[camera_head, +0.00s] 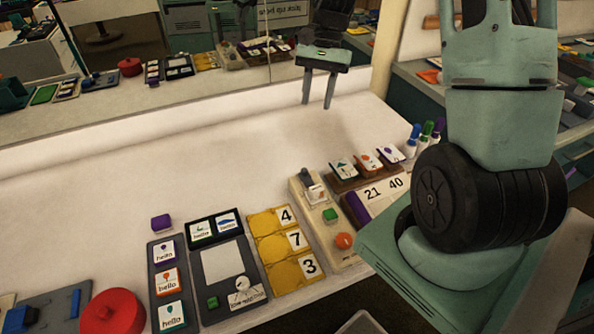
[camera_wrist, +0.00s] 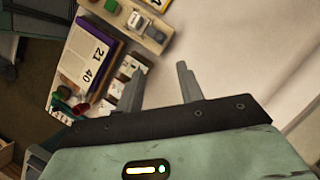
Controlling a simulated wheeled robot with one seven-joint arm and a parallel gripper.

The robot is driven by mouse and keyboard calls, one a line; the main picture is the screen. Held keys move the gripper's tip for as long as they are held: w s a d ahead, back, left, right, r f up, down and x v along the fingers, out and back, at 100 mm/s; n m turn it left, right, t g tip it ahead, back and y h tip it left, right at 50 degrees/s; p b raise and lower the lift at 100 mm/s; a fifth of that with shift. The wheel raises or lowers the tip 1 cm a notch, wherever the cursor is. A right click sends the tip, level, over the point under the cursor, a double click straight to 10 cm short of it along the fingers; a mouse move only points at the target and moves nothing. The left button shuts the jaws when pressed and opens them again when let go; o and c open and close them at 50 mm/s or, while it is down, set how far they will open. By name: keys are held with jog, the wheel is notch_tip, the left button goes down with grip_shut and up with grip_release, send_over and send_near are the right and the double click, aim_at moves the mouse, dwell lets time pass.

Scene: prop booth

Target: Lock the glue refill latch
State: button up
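My gripper (camera_head: 318,104) hangs above the back of the white counter, its two grey fingers apart with nothing between them. The fingers also show spread in the wrist view (camera_wrist: 158,70). A beige panel (camera_head: 329,230) stands near the counter's front edge. It carries a small grey and white fitting (camera_head: 307,180) at its far end, a green square button (camera_head: 330,215) and an orange round knob (camera_head: 344,240). The fitting may be the glue refill latch; its label and position are too small to read. In the wrist view the panel (camera_wrist: 153,33) lies beyond the fingers, apart from them.
A yellow number board (camera_head: 268,222) and dark card boards stand left of the panel. A purple-edged number board (camera_head: 357,210), a card rack and marker pens (camera_head: 428,131) stand to its right. A mirror lines the back. The counter's middle is clear.

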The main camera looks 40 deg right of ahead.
aim_at(305, 169)
jog(key=p+x, duration=0.1)
jog(key=x, duration=1.6)
jog(key=shift+f, duration=0.15)
